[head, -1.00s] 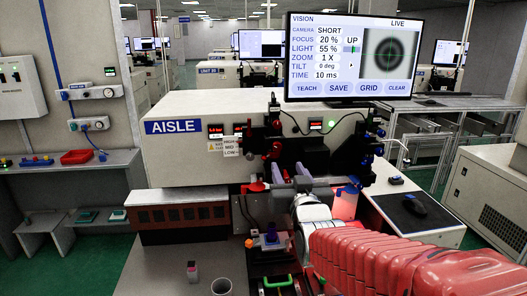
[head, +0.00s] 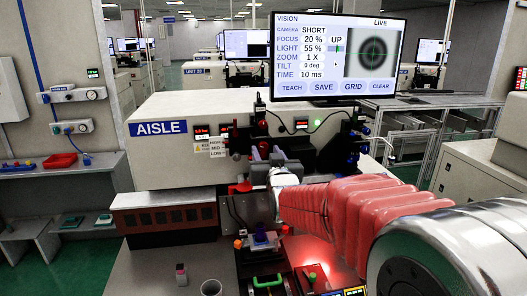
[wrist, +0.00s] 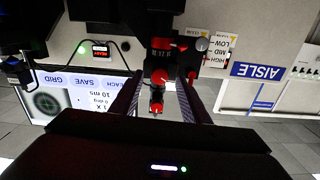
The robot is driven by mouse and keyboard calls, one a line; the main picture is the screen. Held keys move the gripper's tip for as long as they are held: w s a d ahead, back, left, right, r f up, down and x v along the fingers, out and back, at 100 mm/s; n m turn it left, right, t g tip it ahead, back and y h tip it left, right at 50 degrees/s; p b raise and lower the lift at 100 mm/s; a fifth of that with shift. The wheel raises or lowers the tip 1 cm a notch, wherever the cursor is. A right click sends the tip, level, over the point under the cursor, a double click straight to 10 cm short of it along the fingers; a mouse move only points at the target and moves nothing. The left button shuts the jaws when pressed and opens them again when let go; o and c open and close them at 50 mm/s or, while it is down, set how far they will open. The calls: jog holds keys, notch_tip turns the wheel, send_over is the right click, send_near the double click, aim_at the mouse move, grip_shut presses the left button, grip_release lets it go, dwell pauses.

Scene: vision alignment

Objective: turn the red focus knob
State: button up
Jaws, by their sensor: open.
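The machine's dark optical column carries red knobs. An upper red knob (head: 262,125) shows in the head view, just above my gripper (head: 266,153). In the wrist view, which is upside down, my gripper (wrist: 159,88) is open, its two fingers either side of a red knob (wrist: 158,77). Another red-tipped part (wrist: 156,108) lies between the fingers, nearer the palm. I cannot tell whether the fingers touch either one. Which red knob is the focus knob is not labelled.
A second dark column with blue knobs (head: 357,150) stands right of my gripper.

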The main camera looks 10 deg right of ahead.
jog(key=shift+w, duration=1)
jog(key=shift+c, duration=0.3)
jog(key=c, duration=1)
jog(key=shift+n, duration=0.4)
jog(key=n, duration=1.2)
jog(key=shift+a+f, duration=0.1)
jog(key=shift+n, duration=0.3)
